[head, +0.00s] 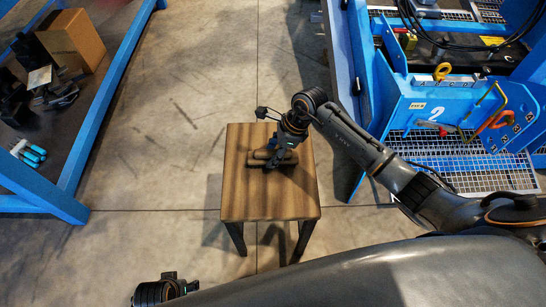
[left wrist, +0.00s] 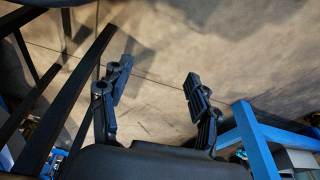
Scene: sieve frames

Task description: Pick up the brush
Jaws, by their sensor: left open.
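A brown wooden piece, which looks like the brush (head: 258,158), lies on the wooden top of a small stool (head: 270,200) in the head view. My right gripper (head: 274,162) reaches down over it from the right and hides its middle. I cannot tell whether the fingers are closed on it or only around it. My left gripper shows in part at the bottom left of the head view (head: 165,291). In the left wrist view (left wrist: 157,85) its fingers are wide apart, with nothing between them, above bare floor.
A blue-framed table (head: 95,120) on the left holds a cardboard box (head: 72,40), dark parts and teal-handled items (head: 28,152). A blue machine frame (head: 425,110) with grating stands at the right. Concrete floor lies clear between the stool and the left table.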

